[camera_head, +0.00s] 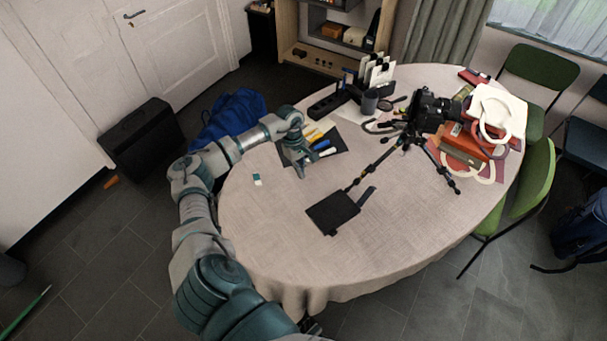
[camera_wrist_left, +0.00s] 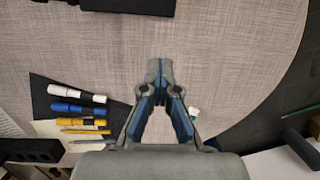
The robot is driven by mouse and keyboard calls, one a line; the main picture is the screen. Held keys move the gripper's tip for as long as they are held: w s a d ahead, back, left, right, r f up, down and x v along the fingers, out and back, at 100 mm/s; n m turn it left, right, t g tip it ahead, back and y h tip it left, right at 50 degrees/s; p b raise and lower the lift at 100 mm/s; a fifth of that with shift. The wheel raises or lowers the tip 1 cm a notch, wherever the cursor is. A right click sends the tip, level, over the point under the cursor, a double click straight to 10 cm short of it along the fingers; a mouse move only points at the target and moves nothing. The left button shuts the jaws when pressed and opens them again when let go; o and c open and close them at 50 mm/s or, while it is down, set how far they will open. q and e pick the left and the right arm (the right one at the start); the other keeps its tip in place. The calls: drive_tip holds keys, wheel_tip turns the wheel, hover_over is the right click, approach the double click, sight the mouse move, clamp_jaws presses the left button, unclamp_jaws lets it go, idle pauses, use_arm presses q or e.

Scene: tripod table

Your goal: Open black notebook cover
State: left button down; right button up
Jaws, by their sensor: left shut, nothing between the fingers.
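The black notebook (camera_head: 333,211) lies flat on the table near the middle front and looks closed. A narrow dark piece sticks out at its upper right corner; I cannot tell what it is. In the left wrist view only a dark edge, probably the notebook (camera_wrist_left: 130,5), shows at the top. My left gripper (camera_head: 301,174) is beyond the notebook and a little left of it, above the table and apart from it. Its fingertips (camera_wrist_left: 157,68) are together and empty. My right gripper is not in view.
A dark mat with several pens (camera_head: 322,146) lies beside the left gripper. A camera on a tripod (camera_head: 430,110) stands right of the notebook, one leg reaching close to it. Books (camera_head: 461,150) are stacked at the right. The table (camera_head: 270,235) is clear left of the notebook.

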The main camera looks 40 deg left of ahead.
use_arm(q)
drive_tip(key=shift+w+a+f+b, duration=0.1)
drive_tip(key=shift+a+f+b, duration=0.2)
drive_tip(key=shift+a+b, duration=0.25)
drive_tip(key=shift+a+f+b, duration=0.3)
drive_tip(key=shift+a+b, duration=0.05)
drive_tip(key=shift+a, duration=0.25)
drive_tip(key=shift+f, duration=0.1)
drive_tip(key=shift+w+a+f+b, duration=0.15)
drive_tip(key=shift+a+f+b, duration=0.35)
drive_tip(key=shift+a+b, duration=0.3)
drive_tip(key=c, duration=1.5)
unclamp_jaws()
drive_tip(key=shift+r, duration=0.15)
